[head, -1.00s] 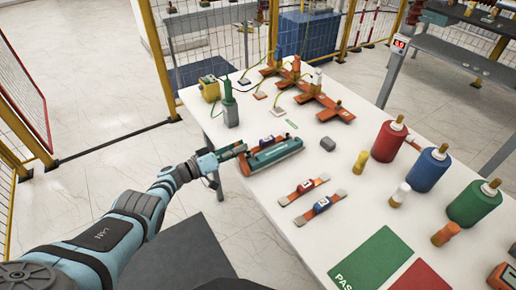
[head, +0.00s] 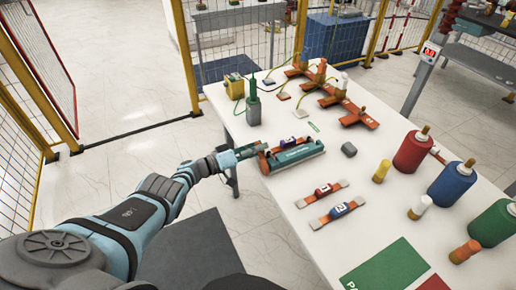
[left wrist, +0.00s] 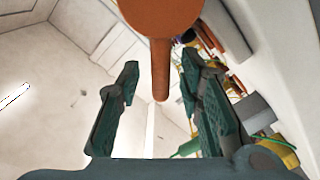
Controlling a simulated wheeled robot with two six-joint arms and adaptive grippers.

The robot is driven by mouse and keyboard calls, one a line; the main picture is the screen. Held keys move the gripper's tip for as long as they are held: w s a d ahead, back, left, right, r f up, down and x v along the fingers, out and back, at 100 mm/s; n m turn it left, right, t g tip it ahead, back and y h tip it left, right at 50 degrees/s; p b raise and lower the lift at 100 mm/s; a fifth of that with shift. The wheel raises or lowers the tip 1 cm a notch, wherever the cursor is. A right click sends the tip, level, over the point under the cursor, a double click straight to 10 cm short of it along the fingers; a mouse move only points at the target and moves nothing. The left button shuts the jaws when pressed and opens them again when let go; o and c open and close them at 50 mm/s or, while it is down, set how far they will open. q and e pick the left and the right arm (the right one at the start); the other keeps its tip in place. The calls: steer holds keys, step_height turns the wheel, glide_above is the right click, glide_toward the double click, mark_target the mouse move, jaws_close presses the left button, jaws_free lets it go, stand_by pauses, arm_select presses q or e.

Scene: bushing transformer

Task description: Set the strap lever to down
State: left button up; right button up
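A teal device (head: 296,156) with orange-brown ends lies near the table's left edge in the head view. My left gripper (head: 258,150) is at the device's left end. In the left wrist view, an orange-brown round part (left wrist: 160,18) with a narrow rod (left wrist: 160,72) points down between the two spread fingers. The rod appears clear of both fingers. I cannot tell for certain whether this is the strap lever. My right gripper is out of view.
A yellow-framed mesh fence (head: 35,70) stands at left.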

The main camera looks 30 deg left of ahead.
arm_select(q)
steer(key=shift+s+a+f, duration=0.15)
steer(key=shift+s+a, duration=0.15)
steer(key=v, duration=1.1)
steer(key=shift+d, duration=0.1)
steer(key=shift+s, duration=0.1)
